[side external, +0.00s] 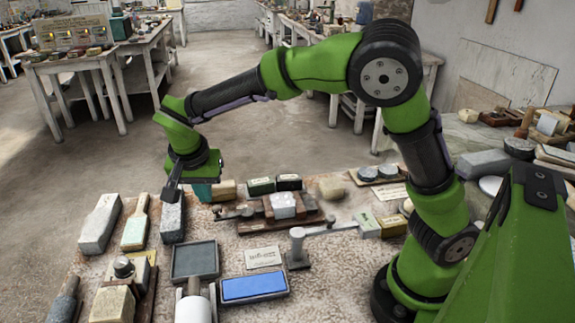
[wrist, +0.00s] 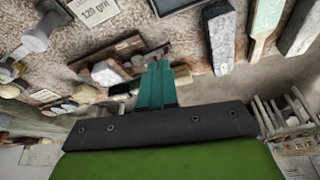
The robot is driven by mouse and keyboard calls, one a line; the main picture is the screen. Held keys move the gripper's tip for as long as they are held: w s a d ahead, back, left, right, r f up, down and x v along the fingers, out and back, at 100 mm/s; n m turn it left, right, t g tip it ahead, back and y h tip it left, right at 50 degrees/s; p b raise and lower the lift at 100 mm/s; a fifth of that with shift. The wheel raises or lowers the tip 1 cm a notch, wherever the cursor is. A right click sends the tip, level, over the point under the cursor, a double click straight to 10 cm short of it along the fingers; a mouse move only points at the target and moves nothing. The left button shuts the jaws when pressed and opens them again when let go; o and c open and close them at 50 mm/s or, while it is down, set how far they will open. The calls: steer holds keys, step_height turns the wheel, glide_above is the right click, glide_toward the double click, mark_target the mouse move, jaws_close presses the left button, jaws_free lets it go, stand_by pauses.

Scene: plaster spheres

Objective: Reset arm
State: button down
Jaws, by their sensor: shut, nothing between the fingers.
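My gripper (side external: 203,190) hangs at the end of my green arm, at the far left part of the bench, in the side external view. In the wrist view its two teal fingers (wrist: 157,72) lie together with no gap, and nothing is held between them. Around it on the bench lie a grey stone block (side external: 172,219), a dark square tray (side external: 195,261) and a blue slab (side external: 254,287). I cannot tell exactly how high the fingertips are above the bench.
A light grey block (side external: 100,224) and a green-faced paddle (side external: 135,231) lie at the left. A wooden stand with a white block (side external: 284,205), a small post (side external: 297,246) and a label card (side external: 263,257) occupy the middle. Side tables (side external: 90,62) stand behind, across open floor.

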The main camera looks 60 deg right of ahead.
steer(key=shift+r, duration=0.1)
stand_by(0.3)
steer(key=s+d+r+n+t+y, duration=0.1)
steer(key=s+d+r+n, duration=0.1)
steer(key=s, duration=0.4)
steer(key=s+d+r+n+t+y, duration=0.2)
steer(key=s+d+r+n, duration=0.1)
steer(key=s, duration=0.4)
steer(key=s+d+r+n+t+y, duration=0.2)
steer(key=s+r, duration=0.1)
steer(key=s, duration=0.3)
steer(key=shift+s+d+r, duration=0.2)
steer(key=shift+s+r, duration=0.05)
steer(key=shift+s, duration=0.15)
